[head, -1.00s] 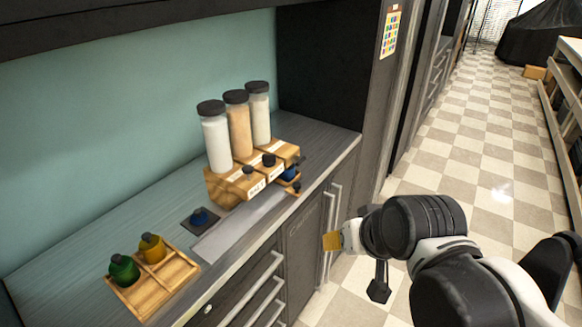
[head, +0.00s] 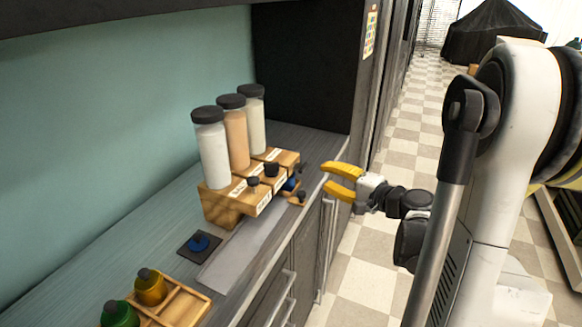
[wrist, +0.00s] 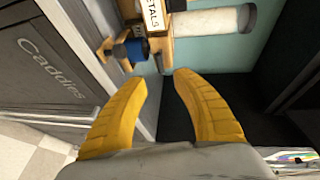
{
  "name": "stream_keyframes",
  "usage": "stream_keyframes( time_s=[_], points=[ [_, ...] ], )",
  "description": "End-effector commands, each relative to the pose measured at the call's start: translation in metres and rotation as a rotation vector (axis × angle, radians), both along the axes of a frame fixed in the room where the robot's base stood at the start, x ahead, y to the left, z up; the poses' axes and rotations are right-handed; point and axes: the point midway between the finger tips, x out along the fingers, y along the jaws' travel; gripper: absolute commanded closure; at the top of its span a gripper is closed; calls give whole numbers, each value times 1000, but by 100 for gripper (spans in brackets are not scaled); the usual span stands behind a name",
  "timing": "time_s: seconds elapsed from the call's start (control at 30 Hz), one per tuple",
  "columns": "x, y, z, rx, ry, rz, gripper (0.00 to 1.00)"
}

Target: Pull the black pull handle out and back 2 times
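Three jars with black lids stand on wooden dispenser blocks (head: 222,204) on the counter. Small black knobs show at the front blocks, one on the left (head: 253,182) and one beside it (head: 271,168). At the right block, a blue bottle (head: 290,184) and a small wooden piece with a dark knob (head: 301,197) show; I cannot tell which part is the black pull handle. My gripper (head: 326,176) is open and empty, right of the right block and apart from it. In the wrist view, the blue bottle (wrist: 131,50) lies beyond the yellow fingertips (wrist: 160,77).
A wooden caddy (head: 190,303) with a green and a yellow bottle is at the near left. Dark cabinets (wrist: 45,60) front the counter. The tiled aisle (head: 380,235) is at the right.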

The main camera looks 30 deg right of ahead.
Motion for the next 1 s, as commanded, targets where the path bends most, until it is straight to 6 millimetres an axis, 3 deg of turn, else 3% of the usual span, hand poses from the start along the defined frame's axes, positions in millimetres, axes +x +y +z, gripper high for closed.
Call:
stream_keyframes(
  time_s=[0.43, 0.6, 0.9, 1.0],
  points=[
    [78, 23, -17, -2, 2, 4, 66],
    [91, 26, -18, -3, 2, 2, 66],
    [93, 26, -17, -3, 2, 2, 67],
    [92, 26, -17, -3, 2, 2, 98]
  ],
)
